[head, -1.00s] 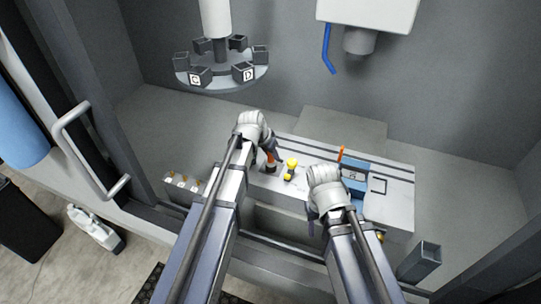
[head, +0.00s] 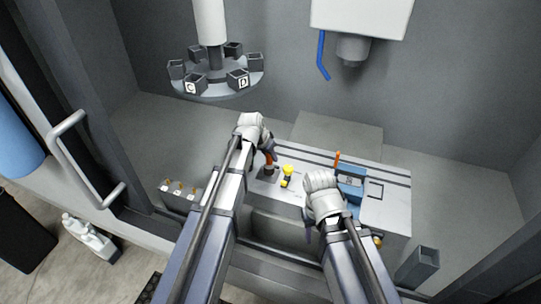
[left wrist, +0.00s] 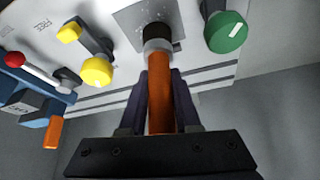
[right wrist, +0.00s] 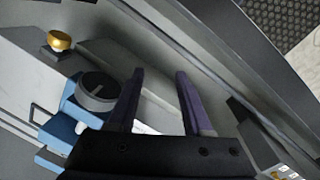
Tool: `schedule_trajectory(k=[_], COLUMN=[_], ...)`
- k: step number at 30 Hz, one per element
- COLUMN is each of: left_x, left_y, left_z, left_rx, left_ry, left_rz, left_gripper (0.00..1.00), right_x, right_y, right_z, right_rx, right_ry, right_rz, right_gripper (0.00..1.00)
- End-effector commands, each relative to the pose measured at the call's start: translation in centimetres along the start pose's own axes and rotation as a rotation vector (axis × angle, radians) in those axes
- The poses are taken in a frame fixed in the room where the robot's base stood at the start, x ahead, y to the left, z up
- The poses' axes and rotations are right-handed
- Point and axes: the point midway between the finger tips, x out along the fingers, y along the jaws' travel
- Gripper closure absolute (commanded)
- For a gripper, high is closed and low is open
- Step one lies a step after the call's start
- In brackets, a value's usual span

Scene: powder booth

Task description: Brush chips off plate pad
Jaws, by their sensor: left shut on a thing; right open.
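My left gripper (head: 270,150) is shut on the orange handle of a brush (left wrist: 160,102), which also shows in the head view (head: 269,158). The brush points down at a grey square plate pad (left wrist: 135,20) on the light work block. Its dark head is at or just above the pad; I cannot tell whether it touches. A few small pale specks, likely chips, show on the pad beside the brush head. My right gripper (right wrist: 160,82) is open and empty, in front of the block in the head view (head: 309,222).
A yellow knob (left wrist: 98,70) and a green knob (left wrist: 225,32) flank the pad. A blue fixture (head: 351,180) with an orange handle stands on the block's right. A carousel of dark cups (head: 215,82) is behind left; a blue tube (head: 322,55) hangs at the back.

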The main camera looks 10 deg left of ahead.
Motion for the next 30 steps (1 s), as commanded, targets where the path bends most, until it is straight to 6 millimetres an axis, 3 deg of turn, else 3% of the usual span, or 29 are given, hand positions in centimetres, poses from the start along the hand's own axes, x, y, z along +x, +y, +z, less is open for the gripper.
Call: schedule_trajectory(k=[7, 17, 30], left_x=[-0.9, -1.2, -2.6], left_y=[0.7, 0.9, 1.6], left_z=[2.2, 2.8, 5.3], left_rx=[-0.001, -0.001, -0.001], left_ry=[-0.003, -0.006, -0.005], left_rz=[0.002, 0.003, 0.003], left_gripper=[1.00, 1.00, 1.00], right_x=[0.1, 0.1, -0.1], right_y=[0.0, 0.0, 0.0], right_z=[0.0, 0.0, 0.0], right_rx=[0.000, 0.000, 0.000], right_ry=[0.000, 0.000, 0.000], right_rz=[0.000, 0.000, 0.000], right_gripper=[0.50, 0.50, 0.50])
